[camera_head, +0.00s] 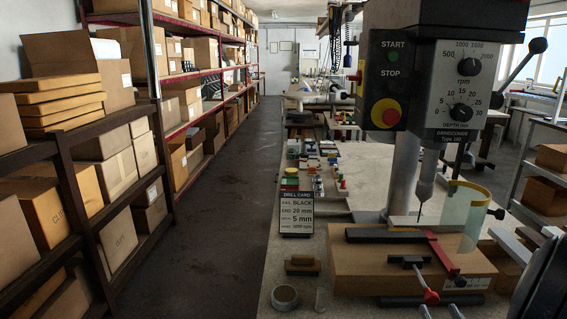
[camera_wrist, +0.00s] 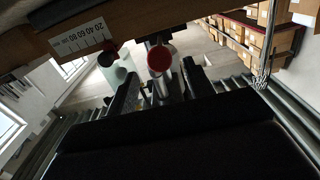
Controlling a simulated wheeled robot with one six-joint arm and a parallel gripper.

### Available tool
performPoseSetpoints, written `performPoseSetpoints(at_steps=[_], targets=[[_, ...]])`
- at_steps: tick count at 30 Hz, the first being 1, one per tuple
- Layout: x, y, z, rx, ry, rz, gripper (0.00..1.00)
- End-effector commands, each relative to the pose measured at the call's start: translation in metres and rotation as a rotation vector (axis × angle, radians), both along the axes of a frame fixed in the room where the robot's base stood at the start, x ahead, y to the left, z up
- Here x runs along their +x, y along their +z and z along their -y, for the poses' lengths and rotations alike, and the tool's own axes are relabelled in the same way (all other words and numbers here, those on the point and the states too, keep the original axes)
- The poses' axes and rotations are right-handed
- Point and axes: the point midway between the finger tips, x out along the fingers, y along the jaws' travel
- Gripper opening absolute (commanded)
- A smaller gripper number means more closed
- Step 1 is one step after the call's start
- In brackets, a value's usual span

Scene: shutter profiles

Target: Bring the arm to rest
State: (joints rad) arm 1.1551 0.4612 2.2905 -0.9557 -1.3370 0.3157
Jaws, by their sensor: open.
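My gripper (camera_wrist: 161,75) is open in the wrist view, with its two dark fingers apart. The red round knob (camera_wrist: 160,58) of a clamp shows between the fingertips; I cannot tell whether either finger touches it. In the head view the red clamp handle (camera_head: 431,297) points toward the front edge of the wooden board (camera_head: 380,268). A dark part of my arm (camera_head: 545,285) shows at the lower right of the head view. The fingers are not clear there.
The drill press (camera_head: 440,60) stands over the board, its bit (camera_head: 420,210) pointing down beside a clear guard (camera_head: 465,215). A drill card (camera_head: 295,212), a tape roll (camera_head: 285,297) and a wooden block (camera_head: 302,265) are on the bench. Shelves of boxes line the left; the aisle (camera_head: 215,220) is clear.

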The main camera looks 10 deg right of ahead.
Motion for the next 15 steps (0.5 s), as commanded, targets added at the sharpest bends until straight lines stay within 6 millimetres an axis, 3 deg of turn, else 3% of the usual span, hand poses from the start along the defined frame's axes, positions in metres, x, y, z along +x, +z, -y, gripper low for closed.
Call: performPoseSetpoints(at_steps=[7,15], targets=[[0.032,0.001,0.007,-0.001,0.004,0.0,0.49],[0.047,0.0,0.011,0.0,0.001,0.0,0.49]])
